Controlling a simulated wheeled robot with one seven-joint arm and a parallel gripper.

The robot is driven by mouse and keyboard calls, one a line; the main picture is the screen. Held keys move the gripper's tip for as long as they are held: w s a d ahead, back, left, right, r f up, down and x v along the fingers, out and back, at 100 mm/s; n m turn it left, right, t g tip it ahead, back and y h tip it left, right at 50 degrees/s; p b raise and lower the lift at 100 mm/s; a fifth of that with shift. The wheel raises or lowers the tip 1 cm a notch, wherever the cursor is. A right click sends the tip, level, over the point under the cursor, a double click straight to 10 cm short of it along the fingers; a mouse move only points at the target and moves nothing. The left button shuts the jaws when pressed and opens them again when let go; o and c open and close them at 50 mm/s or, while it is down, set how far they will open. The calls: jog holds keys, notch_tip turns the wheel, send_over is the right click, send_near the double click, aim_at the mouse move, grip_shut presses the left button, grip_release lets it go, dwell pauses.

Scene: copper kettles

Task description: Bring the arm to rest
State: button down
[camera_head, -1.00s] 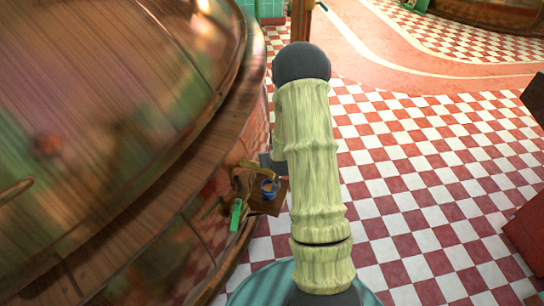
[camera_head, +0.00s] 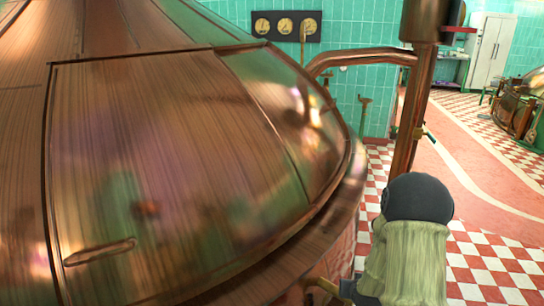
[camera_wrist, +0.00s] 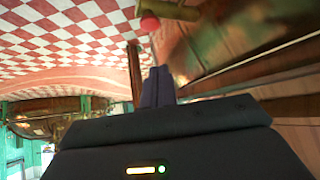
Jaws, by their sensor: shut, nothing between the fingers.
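My gripper (camera_wrist: 158,86) shows in the wrist view as two dark fingers pressed together, shut and empty. In that view the scene appears upside down, with the floor at the top. In the head view, my arm shows at the lower right as a dark rounded joint above a pale green ribbed sleeve. My gripper is not clearly visible there. The arm stands close beside the rim of the large copper kettle (camera_head: 150,170); contact cannot be judged.
A copper pipe (camera_head: 408,120) stands behind my arm. A gauge panel (camera_head: 287,26) hangs on the green tiled wall. Open checkered floor (camera_head: 490,262) lies to the right. Another kettle (camera_head: 515,108) stands far right.

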jog(key=s+a+r+n+g+y, duration=0.1)
jog(key=s+a+r+n+g, duration=0.15)
jog(key=s+a+r, duration=0.55)
jog(key=s+a+r+n+g+y, duration=0.1)
jog(key=s+a+r+g, duration=0.2)
jog(key=s+a+r, duration=0.5)
jog(key=w+d+p+v, duration=0.1)
jog(key=p+v, duration=0.7)
jog(key=p, duration=0.2)
jog(key=w+d+p+v, duration=0.1)
jog(key=p+v, duration=0.8)
jog(key=p, duration=0.1)
jog(key=shift+d+r, duration=0.4)
jog(key=shift+r, duration=0.2)
jog(key=shift+f+m+g, duration=0.15)
jog(key=shift+m+g, duration=0.1)
